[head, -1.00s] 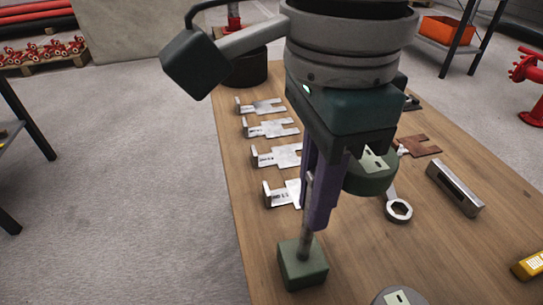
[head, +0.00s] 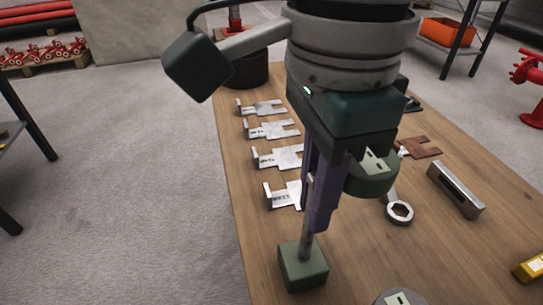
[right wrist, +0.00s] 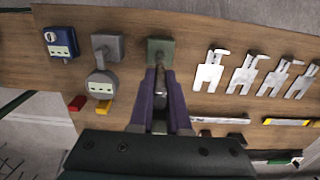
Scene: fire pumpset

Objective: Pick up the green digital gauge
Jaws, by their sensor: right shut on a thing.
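The green digital gauge has a square green base (head: 303,266), a thin grey stem and a round green head (head: 370,178) with a pale display. My right gripper (head: 318,215) comes down from above, with its purple fingers shut on the stem between base and head. In the right wrist view the fingers (right wrist: 161,80) close around the stem, and the green base (right wrist: 160,48) shows beyond them. The base is at or just above the wooden table; I cannot tell which. The gripper hides part of the stem. My left gripper is not in view.
Several metal plates (head: 278,157) lie left of the gauge on the table (head: 265,245). A ring wrench (head: 399,210), a steel block (head: 456,190) and a yellow item (head: 530,266) lie to the right. A grey gauge (right wrist: 102,84) and blue device (right wrist: 60,42) stand nearby.

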